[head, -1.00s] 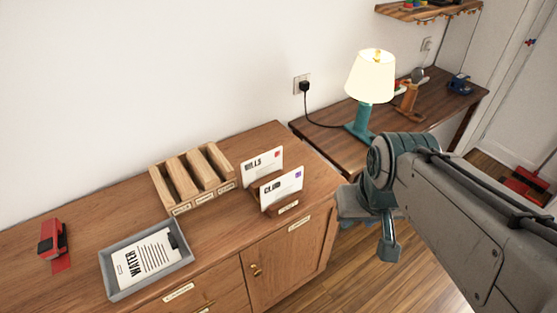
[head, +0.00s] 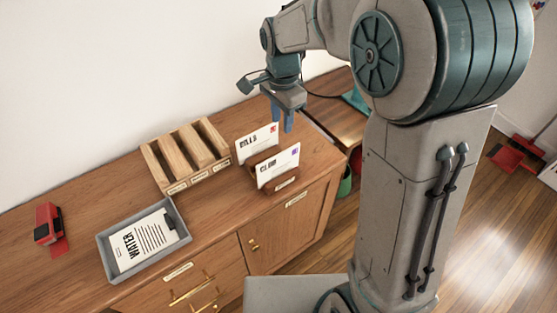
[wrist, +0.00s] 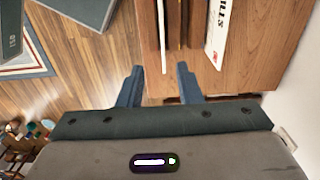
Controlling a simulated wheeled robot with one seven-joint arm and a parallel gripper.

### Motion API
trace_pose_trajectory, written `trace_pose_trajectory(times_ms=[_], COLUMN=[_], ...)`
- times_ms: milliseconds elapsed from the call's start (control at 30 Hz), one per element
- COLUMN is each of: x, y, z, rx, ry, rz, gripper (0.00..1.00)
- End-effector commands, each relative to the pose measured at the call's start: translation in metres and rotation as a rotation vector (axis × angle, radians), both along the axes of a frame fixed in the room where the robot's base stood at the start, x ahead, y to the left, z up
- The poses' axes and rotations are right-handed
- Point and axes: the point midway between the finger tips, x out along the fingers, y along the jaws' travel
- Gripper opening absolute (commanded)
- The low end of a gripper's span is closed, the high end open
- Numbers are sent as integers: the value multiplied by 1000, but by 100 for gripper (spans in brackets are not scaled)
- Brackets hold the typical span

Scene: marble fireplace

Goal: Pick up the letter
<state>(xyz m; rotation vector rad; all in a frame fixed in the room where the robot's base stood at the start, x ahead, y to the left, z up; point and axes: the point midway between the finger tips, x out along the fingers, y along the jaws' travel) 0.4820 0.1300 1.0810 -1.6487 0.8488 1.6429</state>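Two white letters stand upright in a small wooden holder (head: 286,184) on the cabinet: one marked BILLS (head: 258,142) behind, one marked CLUB (head: 279,168) in front. In the wrist view the BILLS letter (wrist: 217,32) shows at the top right and the other letter's thin white edge (wrist: 161,38) left of it. My gripper (head: 282,122) hangs fingers-down by the back right of the letters, above the cabinet's end. In the wrist view my gripper (wrist: 158,88) is open and empty, its blue fingers apart and not touching either letter.
A wooden sorter (head: 187,157) with empty slots stands left of the letters. A red stapler-like object (head: 48,224) lies at the far left. A lower wooden desk (head: 335,116) adjoins the cabinet at the right.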

Motion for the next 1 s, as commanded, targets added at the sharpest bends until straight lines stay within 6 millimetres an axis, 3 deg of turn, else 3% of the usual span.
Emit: trace_pose_trajectory(times_ms=[167,500,767,1000], x=[3,3,2,1], y=[4,4,5,7], z=[-19,-79,-97,-129], rx=[-4,-3,-3,-3], ry=[11,8,8,10], rz=[-24,-22,-21,-23], gripper=[32,32,32,32])
